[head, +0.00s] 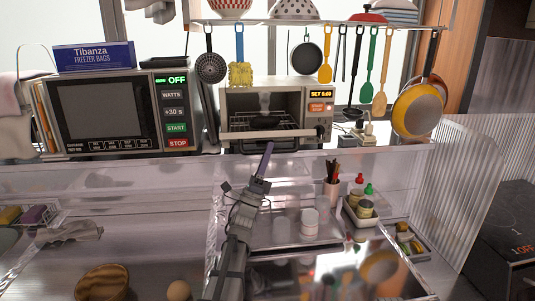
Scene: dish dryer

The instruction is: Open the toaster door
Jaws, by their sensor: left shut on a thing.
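The toaster oven (310,86) stands on the shelf at the back centre, with a cream body and a lit orange button on its right. Its inside and wire rack show. The exact grip is too small to see clearly. My right gripper is not in view.
A microwave (100,112) with a freezer bag box (94,56) on top stands left of the toaster. Utensils and pans (418,110) hang above and to the right. Below are a clear partition, a tray with a white jar (309,221), and bottles (366,207).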

